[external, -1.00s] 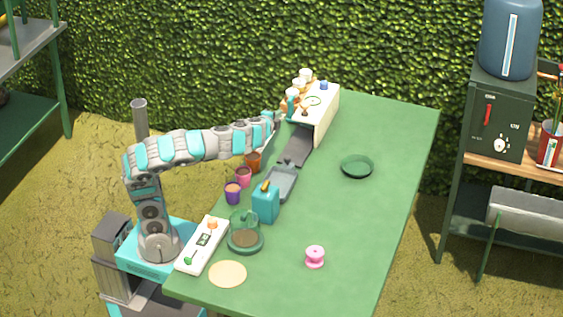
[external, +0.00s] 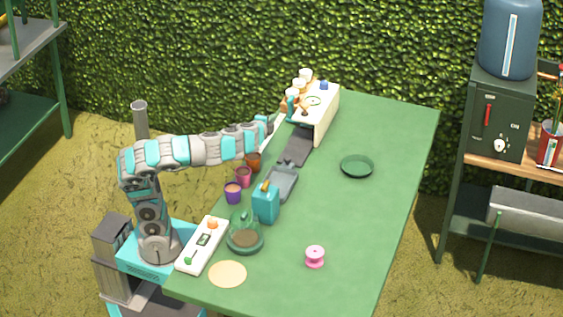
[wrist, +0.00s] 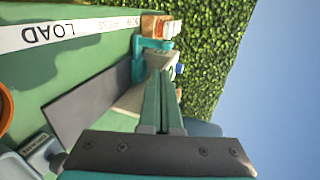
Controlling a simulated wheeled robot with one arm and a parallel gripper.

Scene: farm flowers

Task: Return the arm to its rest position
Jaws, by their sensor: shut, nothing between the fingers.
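My arm reaches from its base at the left of the table over the table's left edge. My gripper (external: 279,119) is at the arm's end, just left of the white machine (external: 322,112) at the table's far end. In the wrist view my gripper's green fingers (wrist: 162,103) lie side by side, shut and empty. They point toward the machine and the hedge behind it. Nothing is held.
The green table (external: 350,220) has pots (external: 233,192), a teal container (external: 266,203), a glass dome (external: 245,234), a white control panel (external: 202,245), a pink spool (external: 315,256) and a green dish (external: 357,166). Its right side is mostly clear. A hedge (external: 250,50) stands behind.

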